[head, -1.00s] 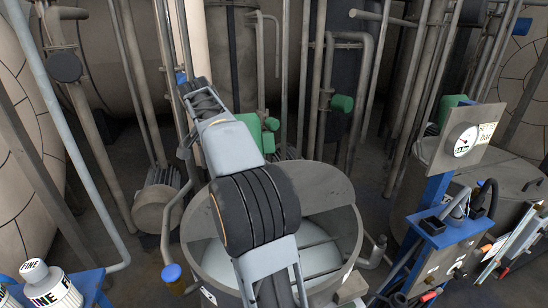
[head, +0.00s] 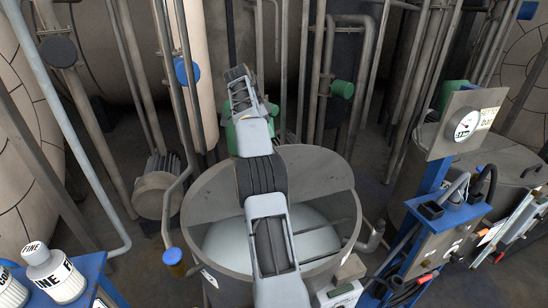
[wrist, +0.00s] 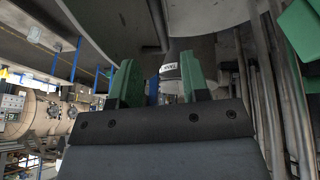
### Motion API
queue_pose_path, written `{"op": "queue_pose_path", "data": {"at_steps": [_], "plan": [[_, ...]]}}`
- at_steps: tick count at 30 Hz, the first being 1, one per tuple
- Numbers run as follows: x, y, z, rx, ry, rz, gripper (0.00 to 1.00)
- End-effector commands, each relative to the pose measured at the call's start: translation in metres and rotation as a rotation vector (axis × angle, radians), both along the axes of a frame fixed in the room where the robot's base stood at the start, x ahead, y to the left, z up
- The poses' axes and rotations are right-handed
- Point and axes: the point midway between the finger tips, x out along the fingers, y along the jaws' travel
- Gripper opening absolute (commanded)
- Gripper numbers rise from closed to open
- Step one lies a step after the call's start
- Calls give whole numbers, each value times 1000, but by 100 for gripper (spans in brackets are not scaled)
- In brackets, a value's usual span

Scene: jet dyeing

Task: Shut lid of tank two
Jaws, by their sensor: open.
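An open round grey tank (head: 203,262) stands in the middle of the head view, with pale contents showing inside. A flat grey lid panel (head: 318,172) spans the rear of its mouth; my arm hides part of it. Whether it is hinged up or fixed, I cannot tell. No readable number identifies this tank. My arm reaches over the tank, its far end beyond the rear rim; the fingers are not clear in the head view. In the wrist view my gripper (wrist: 158,63) has two green fingers apart, with nothing held between them. A white label (wrist: 170,71) shows beyond them.
A second tank with a closed lid (head: 500,162) stands at the right, behind a blue control stand (head: 435,220) with a gauge (head: 463,125). Upright pipes (head: 305,75) crowd the rear. White bottles (head: 55,275) stand on a blue table at lower left.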

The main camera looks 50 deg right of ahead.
Motion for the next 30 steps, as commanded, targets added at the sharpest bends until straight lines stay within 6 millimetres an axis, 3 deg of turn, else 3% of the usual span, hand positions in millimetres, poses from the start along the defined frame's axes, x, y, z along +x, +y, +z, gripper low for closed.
{"op": "queue_pose_path", "data": {"at_steps": [1,4,12,18,28,30], "plan": [[-4,-3,-14,1,1,-2,42],[-9,-8,-31,1,2,-1,42],[-18,-19,-61,0,0,0,42],[-21,-23,-72,1,0,1,42],[-22,-24,-74,0,-1,1,42],[-22,-23,-74,0,-1,1,37]]}}
